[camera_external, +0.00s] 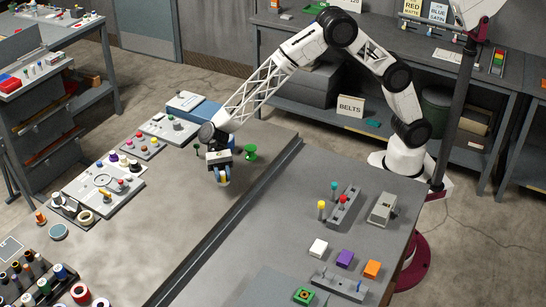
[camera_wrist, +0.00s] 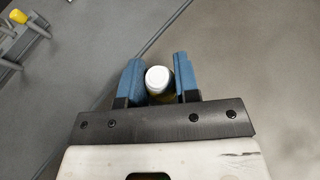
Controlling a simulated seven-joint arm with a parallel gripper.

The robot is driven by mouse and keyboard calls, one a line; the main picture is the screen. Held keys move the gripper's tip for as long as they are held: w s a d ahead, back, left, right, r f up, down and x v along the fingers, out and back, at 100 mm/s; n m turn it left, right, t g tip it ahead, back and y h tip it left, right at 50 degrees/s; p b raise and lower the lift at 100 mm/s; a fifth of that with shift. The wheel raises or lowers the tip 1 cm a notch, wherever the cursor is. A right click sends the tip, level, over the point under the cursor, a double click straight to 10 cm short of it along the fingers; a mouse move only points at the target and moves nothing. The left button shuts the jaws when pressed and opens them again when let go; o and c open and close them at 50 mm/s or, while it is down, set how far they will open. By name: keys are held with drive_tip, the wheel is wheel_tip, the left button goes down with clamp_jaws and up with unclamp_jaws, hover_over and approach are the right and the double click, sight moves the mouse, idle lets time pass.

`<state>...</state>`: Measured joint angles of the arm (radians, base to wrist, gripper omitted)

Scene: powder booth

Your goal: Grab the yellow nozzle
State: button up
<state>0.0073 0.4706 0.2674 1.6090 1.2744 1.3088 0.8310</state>
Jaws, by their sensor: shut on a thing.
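The yellow nozzle (camera_external: 321,207) is a yellow-topped upright piece beside a grey rack at the right in the external view. A yellow tip on a grey piece (camera_wrist: 20,17) shows at the top left of the wrist view, partly cut off, and looks like the same nozzle. My gripper (camera_external: 221,178) is to the left of it, over the grey table. Its blue fingers (camera_wrist: 160,82) are shut on a white-topped cylinder (camera_wrist: 158,77) with a yellowish lower part, mostly hidden. I cannot tell whether it touches the table.
A teal-topped piece (camera_external: 333,186) and a red-topped piece (camera_external: 343,200) stand at the grey rack (camera_external: 345,212). A green spool-like thing (camera_external: 250,152) is just behind my gripper. A dark rail (camera_external: 235,215) crosses the table.

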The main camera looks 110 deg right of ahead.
drive_tip(key=s+d+r, duration=0.1)
drive_tip(key=s+d, duration=0.1)
drive_tip(key=s, duration=1.1)
drive_tip(key=shift+d, duration=0.15)
drive_tip(key=shift+s+d+r, duration=0.15)
idle(0.3)
